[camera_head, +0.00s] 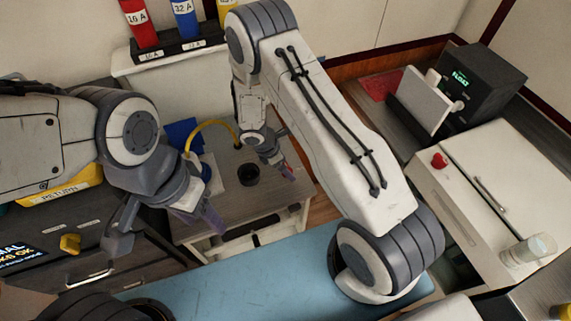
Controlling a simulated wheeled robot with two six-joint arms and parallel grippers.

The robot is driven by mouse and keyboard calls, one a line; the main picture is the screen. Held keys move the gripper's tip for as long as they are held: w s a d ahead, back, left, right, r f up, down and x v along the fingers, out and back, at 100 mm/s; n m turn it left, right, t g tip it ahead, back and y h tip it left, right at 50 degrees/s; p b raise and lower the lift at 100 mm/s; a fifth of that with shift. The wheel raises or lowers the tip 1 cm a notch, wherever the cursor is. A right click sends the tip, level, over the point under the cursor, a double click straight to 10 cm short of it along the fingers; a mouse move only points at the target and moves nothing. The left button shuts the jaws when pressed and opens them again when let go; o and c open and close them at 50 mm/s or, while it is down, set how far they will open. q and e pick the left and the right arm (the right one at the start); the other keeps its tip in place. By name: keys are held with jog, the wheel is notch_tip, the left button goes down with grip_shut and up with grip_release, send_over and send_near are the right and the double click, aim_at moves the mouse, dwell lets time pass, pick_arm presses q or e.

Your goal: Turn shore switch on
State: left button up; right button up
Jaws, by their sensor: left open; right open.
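No switch in view carries a readable shore label. A yellow knob (70,243) sits on a dark panel at the lower left, beside a lit display (22,255) whose text is partly cut off. A red knob (439,160) sits on the pale cabinet at the right. I cannot tell which is the shore switch. My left gripper (203,214) is open, over the left side of the small grey table and to the right of the yellow knob. My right gripper (284,168) is open, above the table's right side.
The small table (225,213) bears a dark round cup (248,174). A rack (180,48) holds red, blue and yellow labelled pieces. A black box (478,80) reads FLOAT. The blue surface (245,275) in front is largely clear.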

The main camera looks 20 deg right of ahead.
jog(key=c, duration=1.4)
jog(key=shift+m, duration=0.3)
jog(key=shift+w+m+g, duration=0.15)
jog(key=shift+m+g, duration=0.35)
jog(key=shift+m, duration=0.5)
jog(key=m+g+b, duration=0.1)
jog(key=m, duration=0.2)
jog(key=shift+w+f+m+y, duration=0.1)
jog(key=shift+m+y, duration=0.2)
jog(key=m+g+b, duration=0.1)
jog(key=m, duration=0.2)
jog(key=m+g+y+b, duration=0.1)
jog(key=m+b, duration=0.1)
jog(key=m, duration=0.1)
jog(key=shift+w+d+y, duration=0.1)
jog(key=shift+d+y, duration=0.1)
jog(key=shift+y, duration=0.1)
jog(key=m+y+b, duration=0.1)
jog(key=m, duration=0.2)
jog(key=m+y, duration=0.1)
jog(key=m, duration=0.1)
jog(key=shift+d+m+g+b, duration=0.1)
jog(key=shift+m+g+b, duration=0.2)
jog(key=shift+m+b, duration=0.1)
